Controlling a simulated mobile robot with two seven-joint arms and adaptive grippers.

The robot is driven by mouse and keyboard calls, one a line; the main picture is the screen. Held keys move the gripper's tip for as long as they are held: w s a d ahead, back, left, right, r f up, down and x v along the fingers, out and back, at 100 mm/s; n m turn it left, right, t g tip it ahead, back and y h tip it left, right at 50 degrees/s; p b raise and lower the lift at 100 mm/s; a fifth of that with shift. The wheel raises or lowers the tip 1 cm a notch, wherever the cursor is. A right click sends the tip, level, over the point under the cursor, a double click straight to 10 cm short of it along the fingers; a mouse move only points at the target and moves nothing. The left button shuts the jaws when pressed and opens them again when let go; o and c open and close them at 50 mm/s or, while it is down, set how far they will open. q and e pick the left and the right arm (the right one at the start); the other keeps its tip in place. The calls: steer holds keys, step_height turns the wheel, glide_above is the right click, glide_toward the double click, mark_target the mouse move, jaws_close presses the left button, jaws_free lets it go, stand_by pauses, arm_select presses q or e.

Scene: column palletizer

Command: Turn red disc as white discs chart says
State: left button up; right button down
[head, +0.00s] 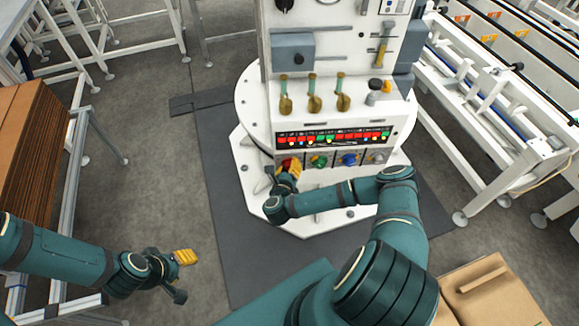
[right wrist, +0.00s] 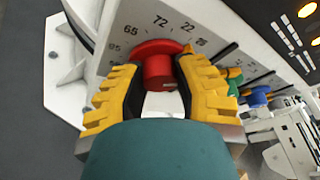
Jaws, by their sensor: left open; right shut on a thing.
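The red disc (right wrist: 158,66) is a round knob on a white panel printed with numbers, among them 65, 72 and 22. In the head view the red disc (head: 286,162) is leftmost in a row of coloured knobs. My right gripper (right wrist: 157,78) is shut on the red disc, one yellow-padded finger on each side. In the head view my right gripper (head: 291,172) partly covers the disc. My left gripper (head: 182,273) is open and empty, low at the left over the floor. I cannot make out a white discs chart.
Green (head: 319,160), blue (head: 349,160) and grey (head: 377,157) knobs sit right of the red disc. A strip of coloured lights (head: 335,137) is above them. Levers (head: 314,95) stand higher up. A conveyor (head: 490,100) is at right, stacked cardboard (head: 35,140) at left.

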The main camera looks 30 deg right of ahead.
stand_by(0.4)
steer(key=c, duration=0.6)
jaws_free()
steer(key=v, duration=1.2)
